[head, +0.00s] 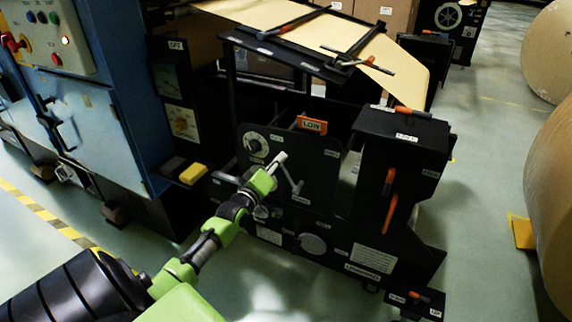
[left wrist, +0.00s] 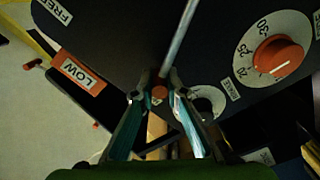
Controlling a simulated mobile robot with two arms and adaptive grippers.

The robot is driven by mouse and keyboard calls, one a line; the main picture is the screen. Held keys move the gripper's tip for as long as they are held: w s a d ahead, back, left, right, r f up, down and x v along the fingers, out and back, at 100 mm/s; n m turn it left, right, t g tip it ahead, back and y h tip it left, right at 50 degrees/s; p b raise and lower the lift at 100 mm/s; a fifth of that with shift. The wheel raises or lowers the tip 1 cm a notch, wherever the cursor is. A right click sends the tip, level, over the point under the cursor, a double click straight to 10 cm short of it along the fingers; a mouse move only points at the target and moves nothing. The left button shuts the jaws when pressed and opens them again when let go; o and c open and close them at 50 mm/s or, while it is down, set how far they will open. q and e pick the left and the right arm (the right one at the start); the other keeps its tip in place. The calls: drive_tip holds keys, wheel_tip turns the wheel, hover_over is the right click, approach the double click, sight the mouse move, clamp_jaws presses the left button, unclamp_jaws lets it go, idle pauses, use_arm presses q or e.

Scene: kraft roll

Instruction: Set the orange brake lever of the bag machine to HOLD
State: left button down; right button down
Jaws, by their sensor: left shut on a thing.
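The brake lever is a thin grey rod (head: 291,176) on the dark front panel of the bag machine (head: 330,178). In the left wrist view the rod (left wrist: 178,42) runs down from the top edge to an orange end (left wrist: 159,92) between my fingers. My left gripper (head: 279,159) is shut on the lever near that end; its fingers also show in the left wrist view (left wrist: 160,80). A FREE label (left wrist: 52,10) is at the upper left there. I cannot read a HOLD label. My right gripper is not in view.
A dial with an orange knob (left wrist: 278,57) is beside the lever. An orange-framed LOW plate (left wrist: 80,72) is on its other side. Orange handles (head: 389,182) stick out on the right. A blue cabinet (head: 75,115) stands left; large paper rolls (head: 556,190) stand right.

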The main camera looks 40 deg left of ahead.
use_arm(q)
drive_tip(key=shift+s+a+f+n, duration=0.15)
drive_tip(key=shift+a+f+n, duration=0.25)
drive_tip(key=shift+f+n, duration=0.1)
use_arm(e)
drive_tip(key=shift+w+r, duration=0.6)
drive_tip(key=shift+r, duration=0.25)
use_arm(q)
drive_tip(key=c, duration=2)
unclamp_jaws()
drive_tip(key=shift+r, duration=0.1)
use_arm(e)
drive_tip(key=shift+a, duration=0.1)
use_arm(q)
drive_tip(key=v, duration=1.2)
drive_tip(key=shift+a, duration=0.1)
